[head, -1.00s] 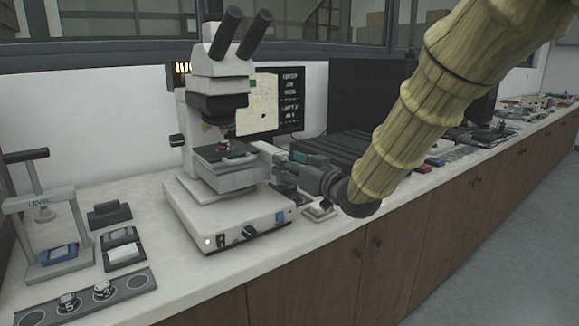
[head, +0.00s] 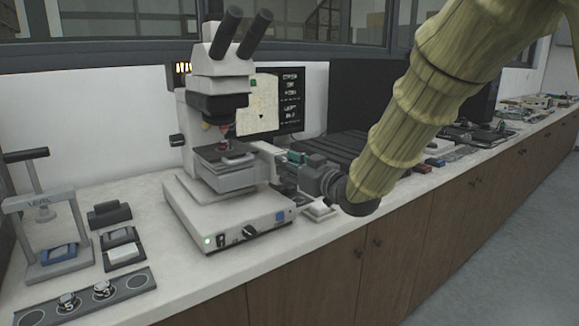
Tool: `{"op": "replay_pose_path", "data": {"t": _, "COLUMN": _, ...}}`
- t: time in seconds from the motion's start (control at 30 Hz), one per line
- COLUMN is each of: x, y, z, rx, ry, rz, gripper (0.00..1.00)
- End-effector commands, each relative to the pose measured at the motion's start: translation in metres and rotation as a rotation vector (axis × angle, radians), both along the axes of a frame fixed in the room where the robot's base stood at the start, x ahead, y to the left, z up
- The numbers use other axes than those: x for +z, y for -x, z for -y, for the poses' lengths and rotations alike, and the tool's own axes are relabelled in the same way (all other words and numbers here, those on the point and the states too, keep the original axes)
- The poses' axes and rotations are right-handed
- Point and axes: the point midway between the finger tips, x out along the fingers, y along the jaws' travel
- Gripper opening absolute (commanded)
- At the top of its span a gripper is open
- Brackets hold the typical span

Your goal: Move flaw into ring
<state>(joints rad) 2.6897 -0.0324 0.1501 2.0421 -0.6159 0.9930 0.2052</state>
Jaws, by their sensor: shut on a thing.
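The microscope (head: 225,160) stands on the bench at centre left, with its stage (head: 228,176) under the objectives. A small sample (head: 226,149) sits on the stage. The monitor (head: 290,82) behind it shows a pale picture with a small dark mark (head: 262,117), which may be the flaw, and a green patch near the top. I cannot make out a ring at this size. My gripper (head: 288,172) is at the right side of the stage, shut on what looks like a stage control knob. The knob itself is mostly hidden by my fingers.
A levelling press (head: 42,212) stands at the far left. Small dark trays (head: 120,240) and a strip holding round mounts (head: 85,297) lie near it. A small white item (head: 320,210) lies below my gripper. A dark ribbed box (head: 350,155) stands behind my arm.

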Motion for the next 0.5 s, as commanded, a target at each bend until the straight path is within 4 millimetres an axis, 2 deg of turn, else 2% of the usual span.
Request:
{"op": "replay_pose_path", "data": {"t": 0.2, "x": -0.0006, "y": 0.0001, "z": 0.0003, "rx": -0.001, "ry": 0.136, "rz": 0.098, "gripper": 0.04}}
{"op": "replay_pose_path", "data": {"t": 0.5, "x": 0.0003, "y": 0.0001, "z": 0.0000, "rx": -0.001, "ry": 0.169, "rz": 0.123, "gripper": 0.04}}
